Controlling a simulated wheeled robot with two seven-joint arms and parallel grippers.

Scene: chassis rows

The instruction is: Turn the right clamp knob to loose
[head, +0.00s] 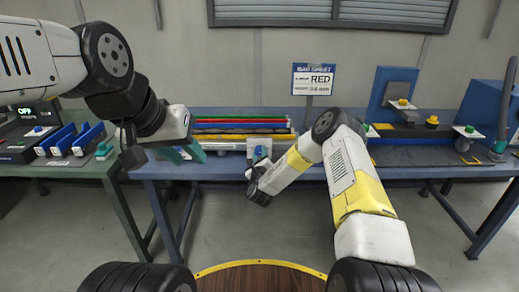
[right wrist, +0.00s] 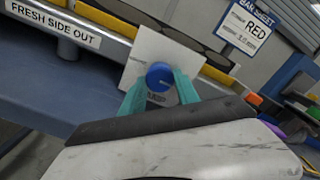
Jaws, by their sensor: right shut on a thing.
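The right clamp knob is a round blue knob (right wrist: 160,77) with a pale mark, on a white plate (right wrist: 150,52) with partly hidden lettering. In the head view the blue knob (head: 261,151) shows at the front edge of the rack. My right gripper (right wrist: 158,92) has its teal fingers on both sides of the knob and is shut on it. In the head view my right gripper (head: 260,165) reaches the knob from the front. My left gripper (head: 188,154) hangs left of the rack with its teal fingers apart, empty.
Red, green, yellow and dark bars (head: 235,128) lie in the rack behind the knob. A sign reading RED (head: 314,78) stands behind. Blue fixtures (head: 395,90) stand on the right of the bench. A green table (head: 100,170) with blue blocks is at left.

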